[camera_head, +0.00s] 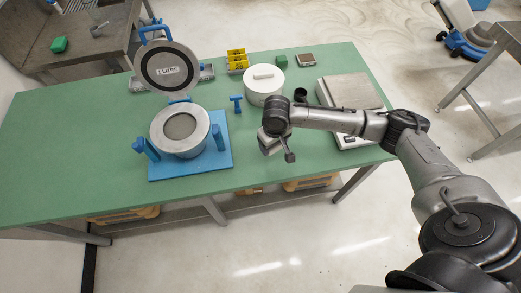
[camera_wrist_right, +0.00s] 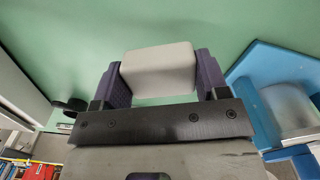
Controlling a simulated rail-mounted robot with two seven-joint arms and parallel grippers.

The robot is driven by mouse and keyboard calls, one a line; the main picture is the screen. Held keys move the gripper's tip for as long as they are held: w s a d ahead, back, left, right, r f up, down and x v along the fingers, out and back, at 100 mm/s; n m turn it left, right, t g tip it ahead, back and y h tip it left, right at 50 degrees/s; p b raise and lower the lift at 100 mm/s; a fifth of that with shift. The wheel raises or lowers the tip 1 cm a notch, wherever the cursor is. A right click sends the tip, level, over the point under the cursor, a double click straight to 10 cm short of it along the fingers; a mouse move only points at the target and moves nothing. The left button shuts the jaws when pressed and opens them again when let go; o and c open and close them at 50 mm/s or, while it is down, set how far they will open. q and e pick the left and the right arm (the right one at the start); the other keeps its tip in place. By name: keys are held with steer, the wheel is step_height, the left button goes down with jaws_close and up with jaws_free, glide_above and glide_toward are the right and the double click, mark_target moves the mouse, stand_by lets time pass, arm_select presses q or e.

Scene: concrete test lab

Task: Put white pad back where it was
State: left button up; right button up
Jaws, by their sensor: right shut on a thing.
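My right gripper (camera_head: 275,147) is in the air over the front part of the green table, between the blue-based device and the scale. In the right wrist view its two dark purple fingers (camera_wrist_right: 160,80) are shut on a plain whitish block, which I take to be the white pad (camera_wrist_right: 160,68). The green tabletop shows behind the pad. In the head view the pad is mostly hidden by the gripper and cannot be made out clearly. My left gripper is not in view.
The blue-based device (camera_head: 222,160) has its round lid (camera_head: 168,52) raised. A larger scale (camera_head: 350,92) is right. The table's left side (camera_head: 60,150) is clear.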

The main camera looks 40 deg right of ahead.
glide_above(261, 153)
step_height(261, 153, down, 3)
steer(key=shift+a+r+b, duration=0.15)
steer(key=shift+b, duration=0.15)
steer(key=shift+f+b, duration=0.4)
steer(key=shift+f, duration=1.7)
steer(key=o, duration=0.8)
